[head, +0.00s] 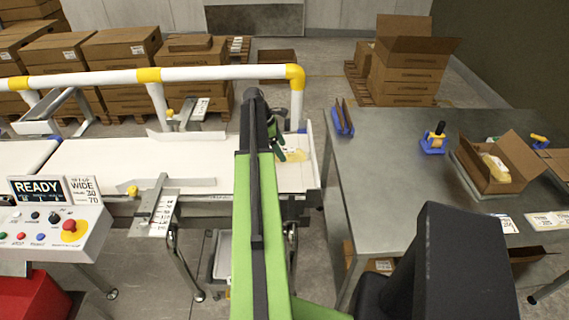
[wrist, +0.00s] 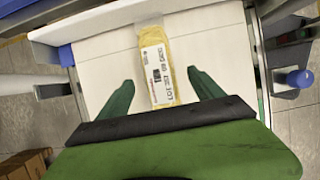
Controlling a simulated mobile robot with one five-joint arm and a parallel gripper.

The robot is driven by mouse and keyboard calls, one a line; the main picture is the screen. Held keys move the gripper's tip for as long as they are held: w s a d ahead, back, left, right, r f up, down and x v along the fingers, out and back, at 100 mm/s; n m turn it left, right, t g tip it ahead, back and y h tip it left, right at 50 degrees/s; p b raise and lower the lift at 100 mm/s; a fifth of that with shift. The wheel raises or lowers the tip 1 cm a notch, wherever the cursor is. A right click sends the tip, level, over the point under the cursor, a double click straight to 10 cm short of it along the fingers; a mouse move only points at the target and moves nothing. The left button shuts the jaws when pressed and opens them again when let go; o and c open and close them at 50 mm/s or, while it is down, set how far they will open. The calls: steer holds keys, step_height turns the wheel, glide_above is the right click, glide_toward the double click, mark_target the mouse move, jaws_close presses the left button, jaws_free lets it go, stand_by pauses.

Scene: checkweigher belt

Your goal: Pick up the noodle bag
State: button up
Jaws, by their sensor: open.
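The noodle bag (wrist: 158,70) is a yellow pack with a white printed label. In the wrist view it lies on the white belt (wrist: 100,60), lengthwise between the lines of my two fingers. My gripper (wrist: 158,82) is open, with one green finger on each side of the bag and a gap to both. I cannot tell how high the fingertips are above the belt. In the head view the bag (head: 293,156) shows as a yellow patch at the belt's right end, partly hidden by my gripper (head: 279,150) and arm.
A white guard rail (head: 210,73) with yellow joints runs behind the belt. A control panel (head: 60,226) reading READY stands at left. To the right, a grey table (head: 385,160) holds an open carton (head: 490,175) with a yellow pack in it. Stacked boxes stand behind.

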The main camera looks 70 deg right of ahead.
mark_target(283, 150)
steer(key=b+x, duration=0.2)
steer(key=x, duration=0.1)
steer(key=shift+f, duration=0.3)
steer(key=shift+r, duration=0.2)
steer(key=shift+c, duration=0.3)
jaws_close()
